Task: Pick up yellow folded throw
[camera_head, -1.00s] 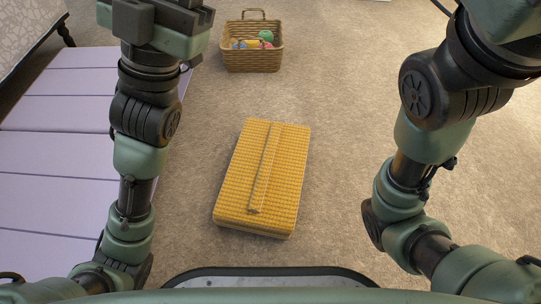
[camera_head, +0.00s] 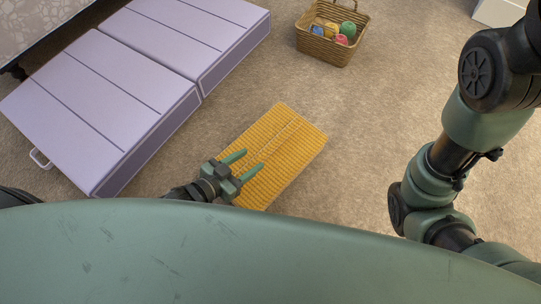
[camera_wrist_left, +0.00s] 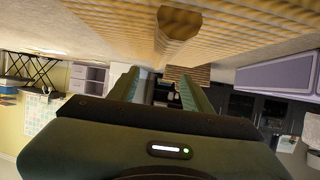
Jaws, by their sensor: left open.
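The yellow folded throw (camera_head: 287,140) lies flat on the carpet near the middle of the head view, its near left part hidden by my left gripper. My left gripper (camera_head: 247,164) is open, its two green fingers apart and pointing over the throw. In the left wrist view the throw (camera_wrist_left: 120,22) fills the top of the picture, close to the two fingers (camera_wrist_left: 163,88). Nothing sits between the fingers. I cannot tell whether they touch the throw. My right arm shows at the right of the head view, but its gripper is outside the picture.
A lilac folding mat (camera_head: 95,95) lies on the floor at the left. A wicker basket (camera_head: 325,47) with balls of yarn stands beyond the throw. A white object (camera_head: 497,12) is at the top right corner. Carpet right of the throw is clear.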

